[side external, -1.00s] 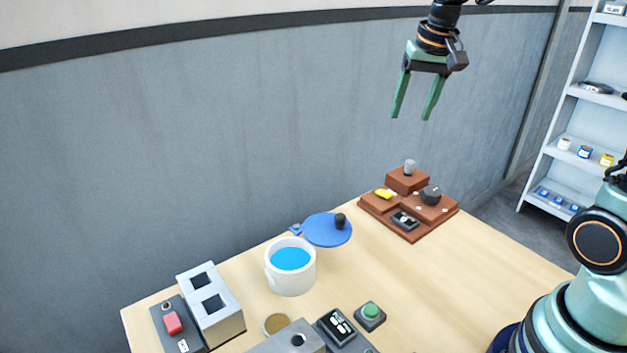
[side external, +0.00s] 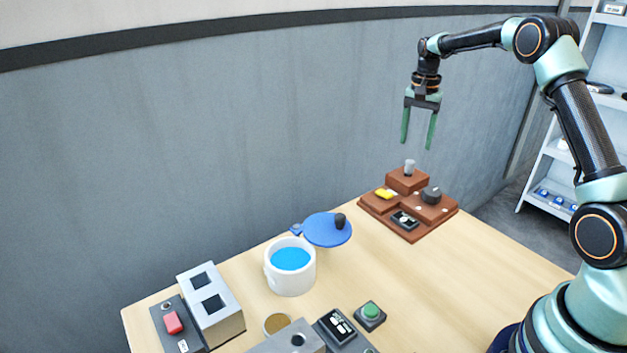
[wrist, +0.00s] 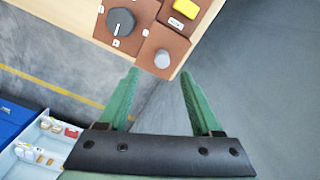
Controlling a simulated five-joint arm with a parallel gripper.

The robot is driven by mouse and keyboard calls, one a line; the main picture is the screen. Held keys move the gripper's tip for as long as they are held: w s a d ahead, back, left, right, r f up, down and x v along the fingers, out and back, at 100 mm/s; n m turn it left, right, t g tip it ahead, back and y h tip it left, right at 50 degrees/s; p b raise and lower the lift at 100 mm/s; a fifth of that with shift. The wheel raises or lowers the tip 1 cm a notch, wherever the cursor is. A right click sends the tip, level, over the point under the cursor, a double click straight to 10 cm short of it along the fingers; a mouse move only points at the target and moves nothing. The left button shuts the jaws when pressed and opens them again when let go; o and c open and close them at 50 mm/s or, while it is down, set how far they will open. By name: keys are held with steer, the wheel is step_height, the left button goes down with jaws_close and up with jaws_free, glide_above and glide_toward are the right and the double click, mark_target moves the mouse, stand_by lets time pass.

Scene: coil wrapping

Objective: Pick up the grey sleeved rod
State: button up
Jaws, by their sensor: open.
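The grey sleeved rod (side external: 409,167) stands upright on the raised block of the brown station at the table's far right. In the wrist view the rod (wrist: 163,58) shows end-on near the top, ahead of the fingertips and roughly between their lines. My gripper (side external: 417,146) is open and empty, pointing down, above the rod and apart from it. Its two green fingers (wrist: 158,78) also show in the wrist view with nothing between them. The lower part of the rod is hidden in the block.
The brown station (side external: 412,234) also carries a dark knob (side external: 431,194), a yellow button (side external: 385,192) and a small display (side external: 404,220). A white pot (side external: 290,275) with blue liquid and a blue lid (side external: 327,231) stand left. The space around the gripper is free.

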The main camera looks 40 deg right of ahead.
mark_target(411, 161)
steer(key=shift+w+f, duration=0.2)
steer(key=shift+f, duration=3.8)
jaws_close()
